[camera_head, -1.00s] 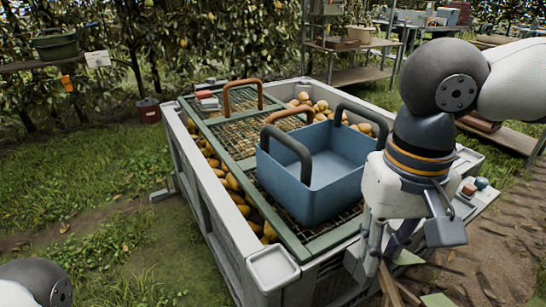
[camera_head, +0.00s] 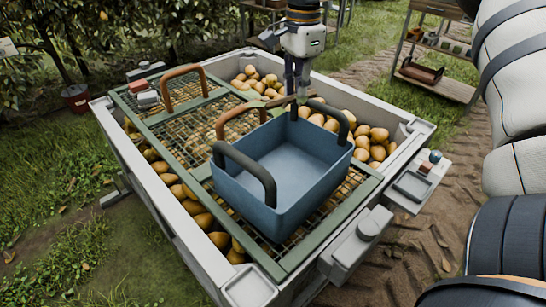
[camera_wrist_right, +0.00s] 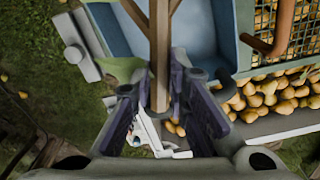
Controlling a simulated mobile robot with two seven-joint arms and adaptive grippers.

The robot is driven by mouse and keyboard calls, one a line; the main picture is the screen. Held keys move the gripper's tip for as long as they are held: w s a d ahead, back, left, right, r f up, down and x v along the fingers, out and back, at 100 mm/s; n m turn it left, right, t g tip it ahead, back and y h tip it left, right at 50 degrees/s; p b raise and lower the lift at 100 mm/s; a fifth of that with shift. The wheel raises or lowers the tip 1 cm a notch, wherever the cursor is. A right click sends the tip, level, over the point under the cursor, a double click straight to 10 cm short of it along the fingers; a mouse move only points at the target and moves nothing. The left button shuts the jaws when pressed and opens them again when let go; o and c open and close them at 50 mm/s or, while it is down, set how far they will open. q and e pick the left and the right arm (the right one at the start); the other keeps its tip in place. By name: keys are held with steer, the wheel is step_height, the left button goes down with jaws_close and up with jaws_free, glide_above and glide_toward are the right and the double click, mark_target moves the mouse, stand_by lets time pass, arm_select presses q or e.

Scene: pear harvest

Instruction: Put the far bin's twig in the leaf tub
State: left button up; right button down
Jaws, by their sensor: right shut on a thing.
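My right gripper (camera_head: 298,97) is shut on a brown twig (camera_wrist_right: 159,45), just beyond the far rim of the blue tub. In the right wrist view the twig stands between the fingers (camera_wrist_right: 160,108), with a green leaf (camera_wrist_right: 121,68) beside it. In the head view only a small part of the twig shows (camera_head: 277,102). The blue tub (camera_head: 300,205) has dark handles, looks empty and rests on a mesh grate; no label shows that it is the leaf tub. My left gripper is out of view.
The large grey bin (camera_head: 150,215) holds many pears (camera_head: 375,140) under green-framed grates with orange-brown handles (camera_head: 180,77). A red bucket (camera_head: 76,97) stands on the grass at left. A wooden shelf (camera_head: 435,84) stands at the back right.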

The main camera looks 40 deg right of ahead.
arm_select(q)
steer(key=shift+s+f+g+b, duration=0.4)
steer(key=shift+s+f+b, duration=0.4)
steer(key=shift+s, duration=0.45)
arm_select(e)
step_height(320, 180, down, 6)
steer(key=shift+s, duration=0.3)
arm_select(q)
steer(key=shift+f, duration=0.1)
arm_select(e)
steer(key=c, duration=1.5)
jaws_free()
steer(key=shift+o, duration=0.2)
step_height(320, 180, up, 12)
steer(key=shift+r, duration=0.1)
